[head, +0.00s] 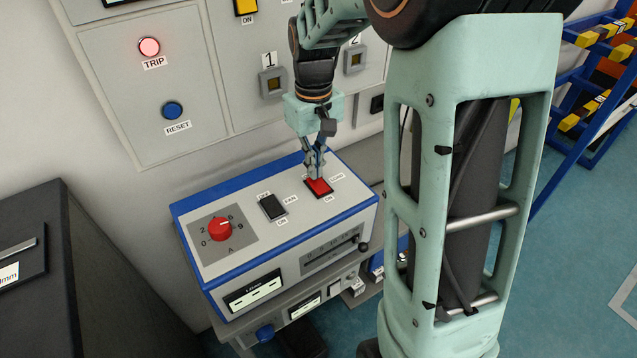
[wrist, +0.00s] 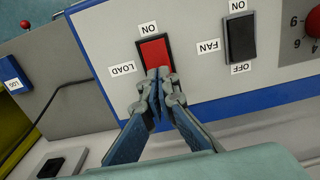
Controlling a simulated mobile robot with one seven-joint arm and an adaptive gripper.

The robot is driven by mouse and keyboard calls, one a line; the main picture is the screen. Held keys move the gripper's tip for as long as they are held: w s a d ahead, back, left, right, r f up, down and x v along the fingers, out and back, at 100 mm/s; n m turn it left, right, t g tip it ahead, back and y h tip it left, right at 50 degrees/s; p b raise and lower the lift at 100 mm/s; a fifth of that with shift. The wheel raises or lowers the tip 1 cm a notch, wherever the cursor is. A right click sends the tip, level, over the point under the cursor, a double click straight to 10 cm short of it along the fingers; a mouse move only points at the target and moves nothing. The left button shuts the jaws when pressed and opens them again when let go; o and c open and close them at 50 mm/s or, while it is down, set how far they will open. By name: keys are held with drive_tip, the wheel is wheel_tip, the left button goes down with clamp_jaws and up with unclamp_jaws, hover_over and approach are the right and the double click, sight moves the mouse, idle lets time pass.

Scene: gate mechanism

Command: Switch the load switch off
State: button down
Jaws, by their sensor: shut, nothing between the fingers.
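The load switch is a red rocker (head: 318,187) in a black frame on the top of a grey and blue box. In the wrist view the red rocker (wrist: 154,54) has an ON label beyond it and a LOAD label to its left. My gripper (head: 315,170) is shut and empty, with its fingertips over the rear part of the rocker. In the wrist view my gripper (wrist: 158,85) covers the near end of the rocker, opposite the ON label. I cannot tell whether the tips touch it. An OFF label for this switch is hidden.
A black FAN switch (head: 272,207) and a red dial (head: 220,229) sit left of the load switch. A wall panel (head: 180,80) with a lit TRIP lamp (head: 149,46) and blue RESET button (head: 172,110) stands behind. A dark cabinet (head: 80,280) is at left.

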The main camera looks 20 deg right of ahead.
drive_tip(key=shift+f+b, duration=0.4)
drive_tip(key=shift+f, duration=0.3)
drive_tip(key=shift+r, duration=0.1)
drive_tip(key=shift+r+p, duration=2.9)
drive_tip(key=shift+r, duration=0.6)
